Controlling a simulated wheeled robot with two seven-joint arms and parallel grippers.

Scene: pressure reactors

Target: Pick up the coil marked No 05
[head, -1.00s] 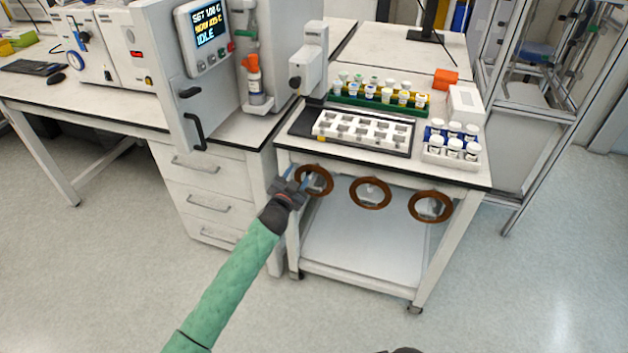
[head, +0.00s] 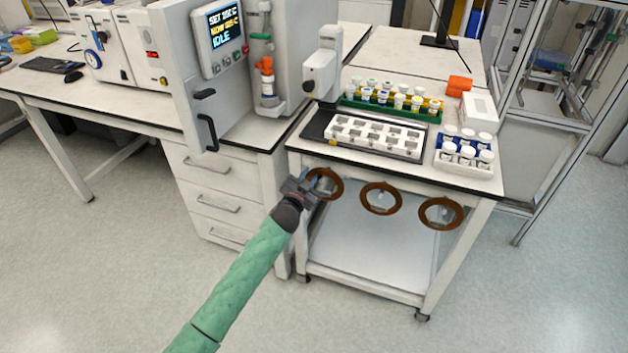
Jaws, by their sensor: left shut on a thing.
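Three brown ring-shaped coils hang in a row below the front edge of the white cart: a left coil (head: 342,185), a middle coil (head: 365,203) and a right coil (head: 424,219). Their markings are too small to read, so I cannot tell which is No 05. My left gripper (head: 309,187) is shut on the left edge of the left coil and hides part of that edge. The coil still hangs at the cart's front, level with the others. My right gripper is out of view.
The cart top (head: 465,180) holds a white block tray (head: 375,133), a green vial rack (head: 390,110) and a blue-and-white rack of jars (head: 463,150). A drawer unit (head: 213,203) stands just left. The cart's lower shelf (head: 375,250) is clear.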

